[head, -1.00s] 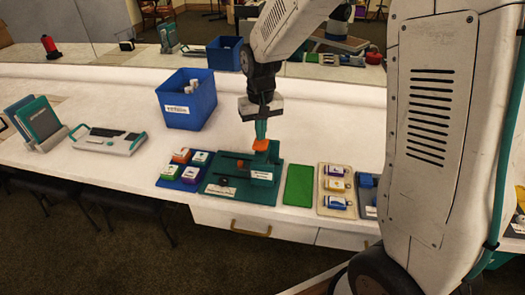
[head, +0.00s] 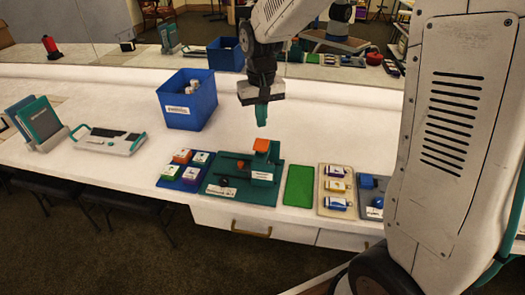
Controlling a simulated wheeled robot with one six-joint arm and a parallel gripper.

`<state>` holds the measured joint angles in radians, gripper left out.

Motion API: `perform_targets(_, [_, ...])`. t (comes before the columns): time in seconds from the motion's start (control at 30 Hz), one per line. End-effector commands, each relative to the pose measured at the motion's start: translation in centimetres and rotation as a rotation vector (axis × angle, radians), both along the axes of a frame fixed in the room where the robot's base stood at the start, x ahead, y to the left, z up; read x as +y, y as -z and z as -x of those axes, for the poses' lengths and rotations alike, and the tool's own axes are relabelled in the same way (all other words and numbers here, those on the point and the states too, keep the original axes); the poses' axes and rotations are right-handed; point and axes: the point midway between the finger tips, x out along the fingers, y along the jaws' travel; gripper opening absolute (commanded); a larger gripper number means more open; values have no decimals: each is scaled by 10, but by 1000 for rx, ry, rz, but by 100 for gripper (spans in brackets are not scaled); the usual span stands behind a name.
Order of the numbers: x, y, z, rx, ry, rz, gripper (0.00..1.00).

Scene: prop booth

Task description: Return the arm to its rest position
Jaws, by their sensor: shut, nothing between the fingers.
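My gripper (head: 261,120) hangs over the white counter, pointing down, with its teal fingers closed and nothing between them. It is above and apart from a dark green fixture board (head: 240,191). An orange block (head: 262,145) tops the upright green part of that board. My arm rises from the gripper to the top of the picture and comes down again on the right, where it hides part of the counter.
A blue bin (head: 190,115) holding white items stands behind left. A blue tray (head: 171,184) with small boxes, a bare green mat (head: 299,186) and a beige tray (head: 322,208) with small packs line the front edge. Counter behind the mat is clear.

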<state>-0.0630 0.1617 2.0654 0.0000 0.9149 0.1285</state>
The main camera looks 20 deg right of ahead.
Motion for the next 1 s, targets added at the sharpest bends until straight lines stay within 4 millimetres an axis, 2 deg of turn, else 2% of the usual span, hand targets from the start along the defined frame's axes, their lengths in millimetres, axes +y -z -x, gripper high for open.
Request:
perform_targets(0.23, [0,0,2,10,-9,0,0])
perform_targets(0.33, [-1,8,20,66,-25,4,0])
perform_targets(0.47, [-6,-5,64,115,-49,4,0])
perform_targets(0.8, [-20,-59,182,103,-80,2,0])
perform_targets(1.0, [-26,-76,243,48,-82,2,0])
